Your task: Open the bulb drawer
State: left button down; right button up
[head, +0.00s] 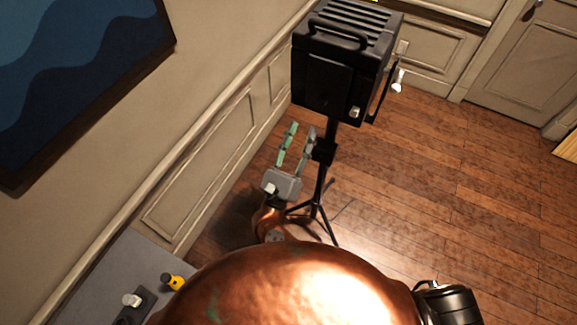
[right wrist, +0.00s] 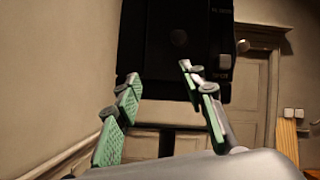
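A black lamp housing (head: 310,72) with a top handle and vents stands on a tripod stand (head: 318,190). A raised panel (head: 328,88) shows on its near face; I cannot tell if this is the bulb drawer. A small pale knob (head: 355,112) sits at its lower right corner. My right gripper (head: 301,131) is open and empty, below and in front of the housing. In the right wrist view, its green-padded fingers (right wrist: 158,72) are spread, with the dark housing (right wrist: 155,40) and its pale knob (right wrist: 225,62) beyond. My left gripper is out of view.
A panelled wall (head: 205,150) runs close along the left. A grey table (head: 95,275) with a yellow-and-black item (head: 172,282) is at the lower left. The wooden floor (head: 430,190) is clear to the right, with a door (head: 520,70) behind.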

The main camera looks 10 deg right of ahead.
jog(key=w+f+n+t+y+b, duration=0.1)
jog(key=w+f+n+y, duration=0.1)
jog(key=f+n+y, duration=0.2)
jog(key=w+a+f+n+t+y+b, duration=0.1)
jog(key=f+n+y, duration=0.3)
jog(key=f+n, duration=0.5)
jog(key=w+a+f+n+t+y+b, duration=0.1)
jog(key=w+f+n+y+b, duration=0.1)
jog(key=f+n, duration=0.5)
jog(key=shift+w+a+f+y, duration=0.15)
jog(key=shift+w+f+y, duration=0.8)
jog(key=shift+f, duration=1.35)
jog(key=shift+s, duration=0.1)
